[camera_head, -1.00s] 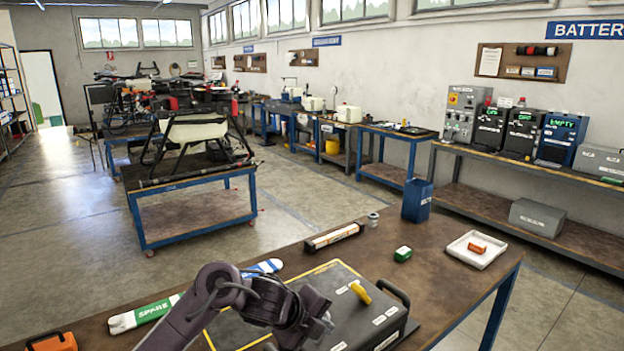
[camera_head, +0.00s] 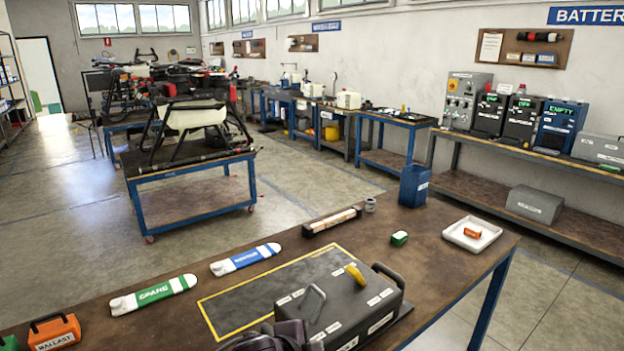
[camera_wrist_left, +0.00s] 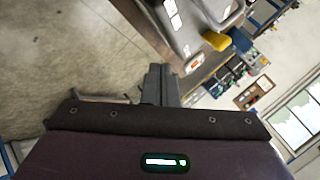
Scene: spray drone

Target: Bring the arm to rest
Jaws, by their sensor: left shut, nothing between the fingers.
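My left arm shows only as a dark purple link at the bottom edge of the head view, in front of the grey case. My left gripper (camera_wrist_left: 160,85) shows in the left wrist view. Its dark fingers are together, with nothing between them, over floor and the workbench edge. The grey case (camera_head: 340,308) has a yellow handle (camera_head: 355,274) on top and stands on the workbench (camera_head: 130,335). My right gripper is in neither view.
On the bench lie a green-and-white spare pack (camera_head: 153,294), a blue-and-white pack (camera_head: 246,259), an orange ballast block (camera_head: 54,332), a blue bin (camera_head: 414,186) and a white tray (camera_head: 472,235). A yellow-outlined mat (camera_head: 230,311) is bare left of the case.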

